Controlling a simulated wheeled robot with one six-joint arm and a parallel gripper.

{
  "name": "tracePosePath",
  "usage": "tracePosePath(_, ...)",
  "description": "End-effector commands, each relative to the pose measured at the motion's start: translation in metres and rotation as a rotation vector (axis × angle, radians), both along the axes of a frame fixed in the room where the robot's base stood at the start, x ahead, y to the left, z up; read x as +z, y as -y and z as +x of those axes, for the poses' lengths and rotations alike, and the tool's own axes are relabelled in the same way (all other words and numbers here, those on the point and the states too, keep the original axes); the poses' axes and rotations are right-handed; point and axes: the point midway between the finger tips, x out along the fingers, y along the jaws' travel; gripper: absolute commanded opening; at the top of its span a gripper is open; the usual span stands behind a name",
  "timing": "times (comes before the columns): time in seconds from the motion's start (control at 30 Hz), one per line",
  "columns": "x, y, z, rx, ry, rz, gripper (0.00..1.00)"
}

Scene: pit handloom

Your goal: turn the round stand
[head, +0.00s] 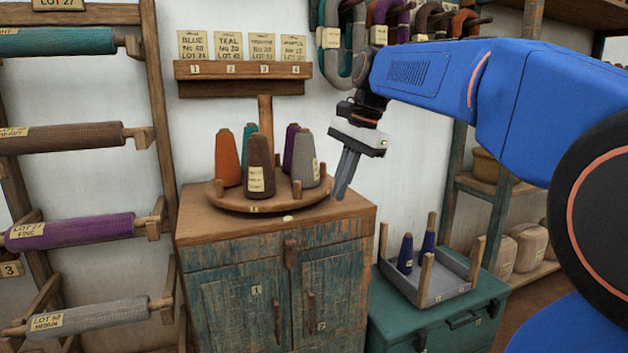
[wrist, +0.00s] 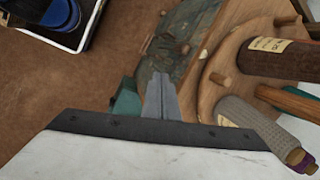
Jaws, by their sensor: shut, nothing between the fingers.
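The round stand (head: 258,203) is a wooden turntable on top of the weathered cabinet (head: 200,232), with a centre post and short pegs at its rim. It carries several yarn cones: orange (head: 228,160), brown (head: 261,168), grey (head: 305,162), and teal and purple ones behind. In the wrist view part of the stand (wrist: 226,80) shows at the right, with the brown cone (wrist: 290,58) and the grey cone (wrist: 240,118). My gripper (head: 339,192) is shut and empty, pointing down just right of the stand's rim. I cannot tell whether it touches the rim.
A grey tray (head: 440,289) with upright posts and blue cones stands on a green chest (head: 390,330) at the lower right. A rack of yarn rolls (head: 70,230) is at the left. A card shelf (head: 243,72) hangs above the stand.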

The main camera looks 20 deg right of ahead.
Motion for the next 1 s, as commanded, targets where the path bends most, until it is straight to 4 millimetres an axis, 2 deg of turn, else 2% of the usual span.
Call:
tracePosePath(0.03, 0.010, 0.006, 0.016, -0.055, -0.025, 0.026, 0.00)
tracePosePath(0.3, 0.055, 0.033, 0.079, -0.340, -0.166, 0.148, 0.00)
tracePosePath(0.4, 0.065, 0.042, 0.095, -0.417, -0.211, 0.179, 0.00)
tracePosePath(0.57, 0.074, 0.050, 0.109, -0.489, -0.251, 0.205, 0.00)
tracePosePath(0.77, 0.069, 0.049, 0.112, -0.506, -0.264, 0.211, 0.00)
tracePosePath(1.0, 0.036, 0.036, 0.113, -0.505, -0.265, 0.211, 0.00)
